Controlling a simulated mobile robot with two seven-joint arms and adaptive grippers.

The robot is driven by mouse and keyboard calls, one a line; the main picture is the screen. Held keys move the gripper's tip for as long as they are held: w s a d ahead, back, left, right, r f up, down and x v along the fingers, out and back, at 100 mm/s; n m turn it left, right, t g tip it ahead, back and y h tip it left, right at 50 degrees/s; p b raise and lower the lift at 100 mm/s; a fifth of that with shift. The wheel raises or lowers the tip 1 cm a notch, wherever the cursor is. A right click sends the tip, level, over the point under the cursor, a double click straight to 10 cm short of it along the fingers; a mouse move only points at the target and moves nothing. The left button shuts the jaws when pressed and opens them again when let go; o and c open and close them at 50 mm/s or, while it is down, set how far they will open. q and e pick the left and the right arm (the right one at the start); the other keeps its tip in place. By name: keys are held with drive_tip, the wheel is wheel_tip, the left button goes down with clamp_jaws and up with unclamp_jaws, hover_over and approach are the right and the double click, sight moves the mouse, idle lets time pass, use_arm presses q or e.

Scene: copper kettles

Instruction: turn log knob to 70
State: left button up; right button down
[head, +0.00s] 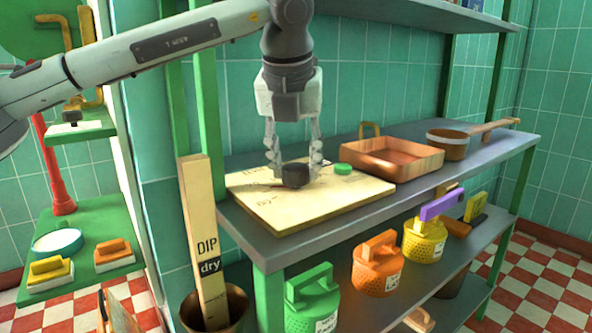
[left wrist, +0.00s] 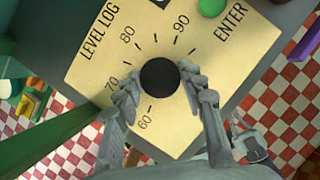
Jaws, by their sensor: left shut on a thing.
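The log knob (head: 295,173) is a round black knob on a cream panel (head: 330,207) lying on the grey shelf. In the left wrist view the knob (left wrist: 159,76) sits inside a printed scale marked 60, 70, 80 and 90, with the words LEVEL LOG. No pointer on the knob's top can be made out there, so its setting cannot be read. My left gripper (head: 296,172) comes down from above and is shut on the knob, one finger on each side. A green button (head: 342,169) next to ENTER (left wrist: 230,22) is to the right, apart from the gripper.
A copper tray (head: 391,158) and a copper pan (head: 448,145) stand to the right on the shelf. A wooden post marked DIP dry (head: 205,245) rises at the shelf's left front. Green, orange and yellow canisters (head: 312,302) stand below.

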use_arm(q)
drive_tip(key=shift+m+h, duration=0.3)
drive_tip(key=shift+m, duration=0.4)
drive_tip(key=shift+a+m+g+h, duration=0.1)
drive_tip(key=shift+m+g+h, duration=0.2)
drive_tip(key=shift+m, duration=0.5)
use_arm(e)
drive_tip(key=shift+w+a+r+t+y, duration=0.2)
drive_tip(key=shift+a+r+t, duration=0.15)
drive_tip(key=shift+r, duration=0.25)
drive_tip(key=shift+w+a+r+t+y, duration=0.2)
drive_tip(key=shift+a+r+t, duration=0.05)
drive_tip(key=shift+a+r, duration=0.25)
drive_tip(key=shift+r, duration=0.1)
use_arm(q)
drive_tip(key=o, duration=1.2)
drive_tip(key=shift+c, duration=0.2)
drive_tip(key=v, duration=1.2)
drive_tip(key=shift+s, duration=0.1)
